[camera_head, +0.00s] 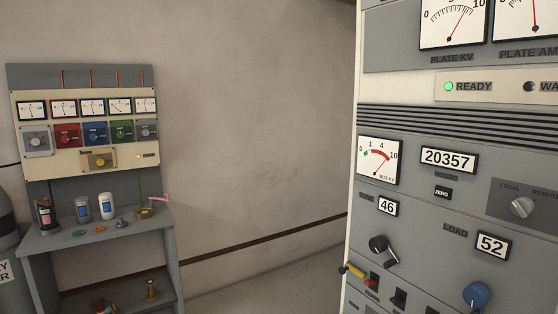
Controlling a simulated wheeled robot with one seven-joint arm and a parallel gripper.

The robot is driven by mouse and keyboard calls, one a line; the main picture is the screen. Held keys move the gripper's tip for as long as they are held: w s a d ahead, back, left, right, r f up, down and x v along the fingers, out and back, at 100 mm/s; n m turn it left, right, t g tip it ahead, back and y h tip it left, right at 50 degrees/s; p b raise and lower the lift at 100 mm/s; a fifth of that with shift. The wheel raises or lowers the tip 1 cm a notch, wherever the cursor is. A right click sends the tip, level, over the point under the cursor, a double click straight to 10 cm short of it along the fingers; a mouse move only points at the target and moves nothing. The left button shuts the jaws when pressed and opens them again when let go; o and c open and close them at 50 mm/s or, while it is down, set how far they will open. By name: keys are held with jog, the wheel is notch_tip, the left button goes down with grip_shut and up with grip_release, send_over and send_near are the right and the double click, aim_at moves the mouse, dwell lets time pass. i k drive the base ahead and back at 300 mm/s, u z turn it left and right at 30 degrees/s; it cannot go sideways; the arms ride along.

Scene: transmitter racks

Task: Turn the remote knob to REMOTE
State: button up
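The remote knob (522,207) is a round silver-grey knob on a dark grey plate (497,207), at the right edge of the head camera view. The plate carries the labels LOCAL at upper left and REMOTE at upper right, the latter partly cut by the picture's edge. The knob's pointer line is too small to read surely. My gripper is not in view, and nothing touches the knob.
The grey transmitter rack (420,215) fills the right side. A blue knob (476,295), a black crank (382,249) and a yellow-handled lever (355,272) stick out below. A workbench (90,236) with small items stands at left. Open floor (265,285) lies between.

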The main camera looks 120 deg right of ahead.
aim_at(522, 207)
jog(key=u, duration=0.35)
jog(key=i, duration=0.2)
jog(key=z, duration=5.65)
jog(key=i, duration=0.55)
jog(key=z, duration=0.6)
